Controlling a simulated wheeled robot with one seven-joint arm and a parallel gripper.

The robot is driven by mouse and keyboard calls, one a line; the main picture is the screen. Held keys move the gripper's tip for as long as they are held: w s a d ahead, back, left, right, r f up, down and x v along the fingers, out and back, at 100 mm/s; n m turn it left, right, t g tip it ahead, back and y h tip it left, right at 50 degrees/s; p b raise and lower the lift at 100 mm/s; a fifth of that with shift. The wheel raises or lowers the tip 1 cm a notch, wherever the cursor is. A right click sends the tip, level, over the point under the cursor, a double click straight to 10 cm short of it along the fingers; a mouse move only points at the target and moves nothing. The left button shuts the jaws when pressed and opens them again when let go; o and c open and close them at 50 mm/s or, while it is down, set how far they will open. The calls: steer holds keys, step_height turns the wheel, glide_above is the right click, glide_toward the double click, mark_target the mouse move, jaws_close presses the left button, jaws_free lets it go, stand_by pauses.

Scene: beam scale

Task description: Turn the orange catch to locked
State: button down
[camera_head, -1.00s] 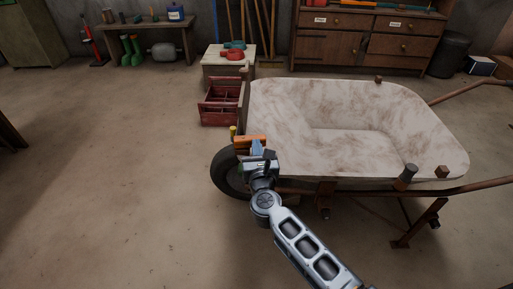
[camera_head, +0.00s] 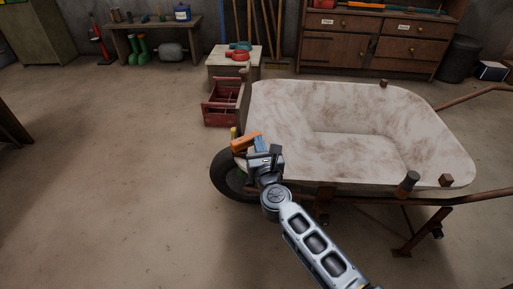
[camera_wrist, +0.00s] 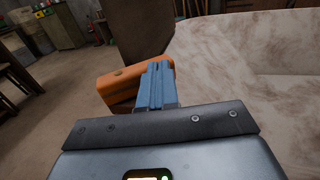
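The orange catch (camera_head: 245,144) is a block-shaped bar at the left end of the wheelbarrow (camera_head: 277,98), above its wheel. It sits slanted, with its left end lower in the head view. In the wrist view the catch (camera_wrist: 121,87) lies just beyond and left of my blue fingers. My gripper (camera_head: 261,146) is at the catch's right end, and the fingers (camera_wrist: 157,84) overlap that end in the wrist view. The fingers are close together with no clear gap. They hide part of the catch, and I cannot tell whether they touch it.
A small yellow piece (camera_head: 233,132) stands by the catch. The wheel (camera_head: 226,178) is below. A red crate (camera_head: 220,112) and a pale box (camera_head: 220,75) stand behind. The brown wheelbarrow handle (camera_head: 455,200) runs right. The floor at left is clear.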

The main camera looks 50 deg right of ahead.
steer(key=shift+w+d, duration=0.3)
steer(key=shift+d, duration=0.2)
steer(key=shift+w+d, duration=0.3)
steer(key=shift+d, duration=0.2)
steer(key=shift+w+d, duration=0.1)
